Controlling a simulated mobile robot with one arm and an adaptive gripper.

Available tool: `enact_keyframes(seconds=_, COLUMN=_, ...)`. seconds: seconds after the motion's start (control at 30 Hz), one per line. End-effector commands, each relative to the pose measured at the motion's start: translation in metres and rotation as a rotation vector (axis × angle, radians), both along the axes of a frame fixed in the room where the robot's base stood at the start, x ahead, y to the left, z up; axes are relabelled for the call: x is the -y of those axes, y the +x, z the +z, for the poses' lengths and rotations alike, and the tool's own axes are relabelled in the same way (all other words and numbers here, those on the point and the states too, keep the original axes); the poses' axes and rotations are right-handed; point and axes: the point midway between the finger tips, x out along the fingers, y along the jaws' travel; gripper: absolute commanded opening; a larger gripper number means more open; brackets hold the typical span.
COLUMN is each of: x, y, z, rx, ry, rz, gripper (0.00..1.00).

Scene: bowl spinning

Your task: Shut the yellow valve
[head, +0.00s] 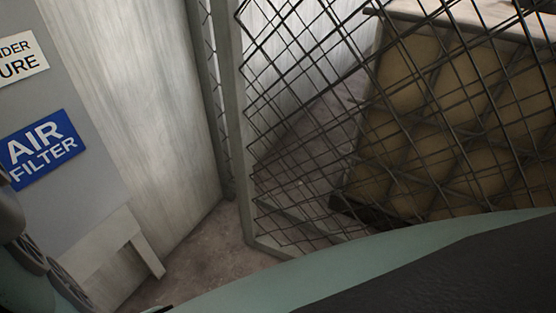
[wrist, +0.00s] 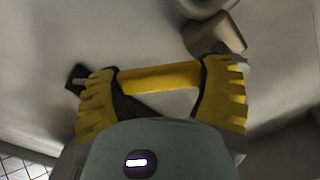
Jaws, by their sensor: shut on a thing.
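The yellow valve handle (wrist: 160,78) is a smooth yellow bar lying almost level across the wrist view, in front of a pale grey surface. My gripper (wrist: 160,73) has a yellow ribbed finger at each end of the bar, and it is shut on the bar between them. Black finger pads meet the bar's ends and hide them. A grey-beige block and round part (wrist: 215,35) stand just behind the right finger; their link to the handle is hidden. Neither valve nor gripper shows in the head view.
In the head view, a grey panel with a blue AIR FILTER sign (head: 41,149) is at the left, beside a pale wall (head: 140,90). A wire mesh fence (head: 320,130) stands centre to right, with a crate-like stack (head: 405,95) behind it. Some bare floor (head: 205,255) shows between.

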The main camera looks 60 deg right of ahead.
Motion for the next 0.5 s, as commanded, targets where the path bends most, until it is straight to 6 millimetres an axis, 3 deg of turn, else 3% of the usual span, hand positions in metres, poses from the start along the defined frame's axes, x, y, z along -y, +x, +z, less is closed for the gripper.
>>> enact_keyframes(seconds=0.5, x=-0.023, y=-0.002, z=-0.025, rx=-0.029, ry=0.491, rz=0.007, gripper=0.28)
